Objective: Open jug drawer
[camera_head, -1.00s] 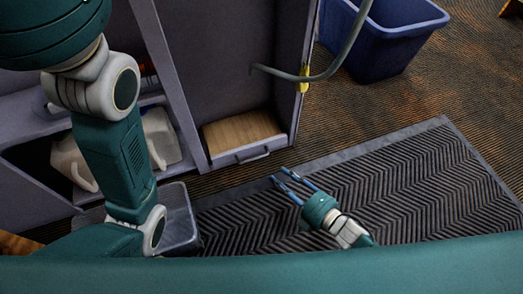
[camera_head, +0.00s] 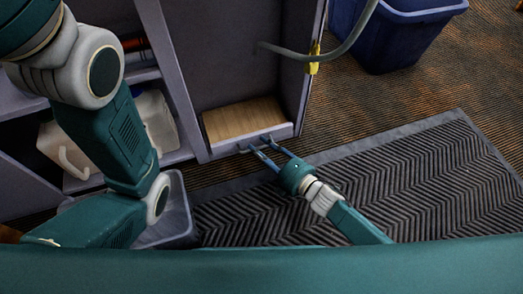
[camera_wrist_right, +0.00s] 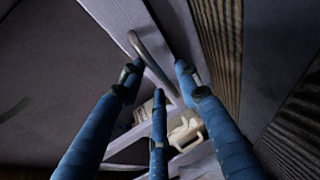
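A low drawer (camera_head: 222,152) with a grey-lilac front is at the bottom of the cabinet, with a bare wooden board (camera_head: 243,118) behind the front. Its curved bar handle (camera_wrist_right: 150,58) shows in the right wrist view. My right gripper (camera_head: 255,145) is at the drawer front, its blue fingers pointing at the handle. In the right wrist view the fingers are apart and the handle lies between their tips; I cannot tell whether they touch it. White jugs (camera_head: 157,122) stand in the compartment to the left. My left arm crosses the left side, its gripper out of view.
A clear plastic bin (camera_head: 177,215) stands on the floor below the left compartment. A grey hose (camera_head: 330,52) hangs in front of the cabinet. A blue bin (camera_head: 400,35) is at the upper right.

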